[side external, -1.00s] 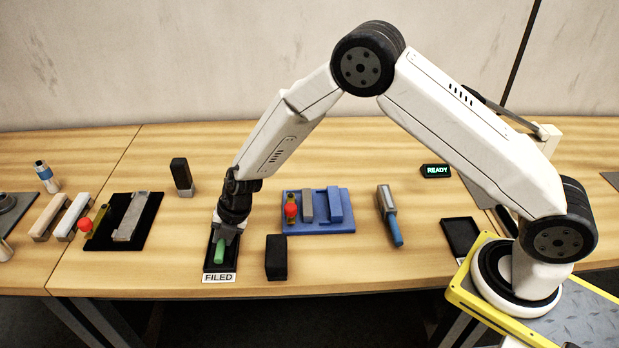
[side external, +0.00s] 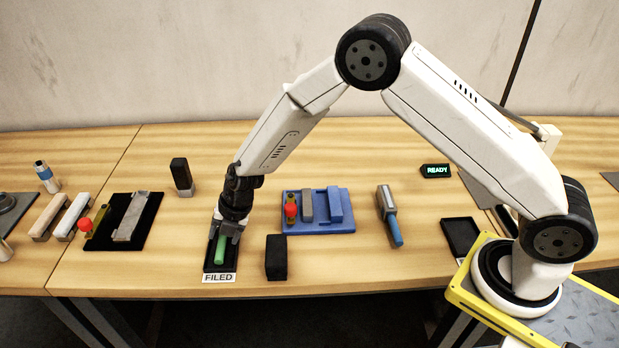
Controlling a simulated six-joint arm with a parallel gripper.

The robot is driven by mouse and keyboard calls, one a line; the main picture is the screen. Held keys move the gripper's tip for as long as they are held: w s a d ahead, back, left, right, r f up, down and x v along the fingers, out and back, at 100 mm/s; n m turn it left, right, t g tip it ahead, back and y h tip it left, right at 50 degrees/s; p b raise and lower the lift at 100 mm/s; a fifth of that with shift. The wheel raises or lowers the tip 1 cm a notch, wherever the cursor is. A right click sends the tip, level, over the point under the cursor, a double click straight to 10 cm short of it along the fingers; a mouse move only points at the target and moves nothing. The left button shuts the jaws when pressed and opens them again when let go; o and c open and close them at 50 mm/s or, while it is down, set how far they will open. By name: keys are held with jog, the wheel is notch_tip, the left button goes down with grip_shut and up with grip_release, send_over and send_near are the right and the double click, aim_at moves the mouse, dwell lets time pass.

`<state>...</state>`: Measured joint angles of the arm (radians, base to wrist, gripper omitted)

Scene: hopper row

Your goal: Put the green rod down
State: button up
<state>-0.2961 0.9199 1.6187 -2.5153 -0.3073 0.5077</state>
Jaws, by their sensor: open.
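The green rod (side external: 220,249) lies in the black tray marked FILED (side external: 208,267), at the front left of the table. Its far end is partly hidden by my gripper. My gripper (side external: 224,236) is open, just above the rod and at its far end. I cannot tell whether a finger still touches the rod.
A black block (side external: 276,257) stands close to the right of the tray. A blue holder (side external: 318,226) with several items is behind it. A black-topped block (side external: 182,176) stands behind the tray. A black mat (side external: 150,236) lies to the left. An empty black tray (side external: 461,237) is at the right.

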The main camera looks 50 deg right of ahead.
jog(key=v, duration=1.1)
dwell(0.6)
jog(key=s+d+r+m+t+h, duration=0.1)
jog(key=s+d+r+m+t, duration=0.15)
jog(key=d+m, duration=0.45)
jog(key=s+d+r+m+t+h, duration=0.25)
jog(key=d+m, duration=0.25)
jog(key=m, duration=0.4)
jog(key=s+d+f+m+g, duration=0.1)
jog(key=s+d+m+g, duration=0.1)
jog(key=s+m, duration=0.3)
jog(key=s+d+m+g, duration=0.2)
jog(key=s+m, duration=0.4)
jog(key=s, duration=0.4)
jog(key=shift+s+f+g, duration=0.2)
jog(key=shift+f+g, duration=0.2)
jog(key=shift+g, duration=0.4)
